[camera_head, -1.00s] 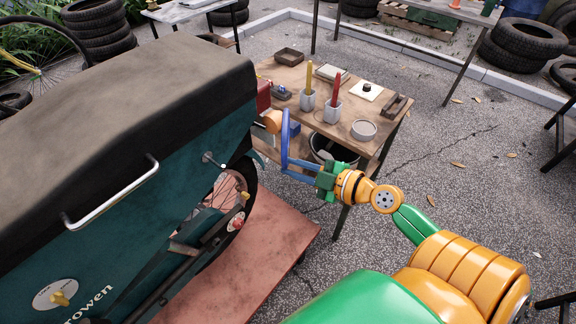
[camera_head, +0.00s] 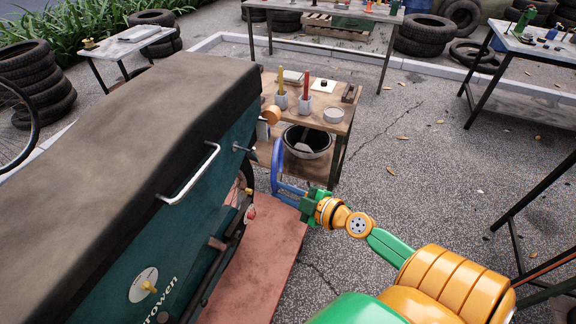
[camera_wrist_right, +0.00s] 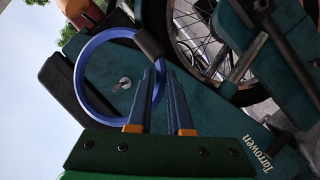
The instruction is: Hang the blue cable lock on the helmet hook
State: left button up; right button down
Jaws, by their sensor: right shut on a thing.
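The blue cable lock (camera_wrist_right: 84,85) is a round loop with a dark clasp, which sits at my right fingertips in the right wrist view. My right gripper (camera_wrist_right: 163,72) is shut on the lock. In the head view, the lock (camera_head: 275,160) stands upright, seen nearly edge-on, above my right gripper (camera_head: 286,188). A small metal hook (camera_head: 241,148), apparently the helmet hook, sticks out of the teal side panel. In the wrist view the hook (camera_wrist_right: 122,84) appears inside the loop's outline; whether the loop is around it is unclear. My left gripper is out of view.
The teal box with a dark top (camera_head: 130,135) fills the left, with a silver handle (camera_head: 190,176). A reddish platform (camera_head: 255,275) lies beneath. Behind stands a wooden bench (camera_head: 338,128) with cups and a dish, a black bucket (camera_head: 323,150) below.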

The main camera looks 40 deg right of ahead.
jog(key=shift+w+a+r+p, duration=0.2)
jog(key=shift+w+a+p, duration=0.5)
jog(key=shift+w, duration=0.3)
jog(key=w+a+f, duration=0.2)
jog(key=w+a, duration=0.1)
jog(key=w, duration=0.2)
jog(key=shift+f+b, duration=0.3)
jog(key=shift+b, duration=0.1)
jog(key=shift+a, duration=0.1)
jog(key=c, duration=0.8)
grip_release()
jog(key=shift+o, duration=0.2)
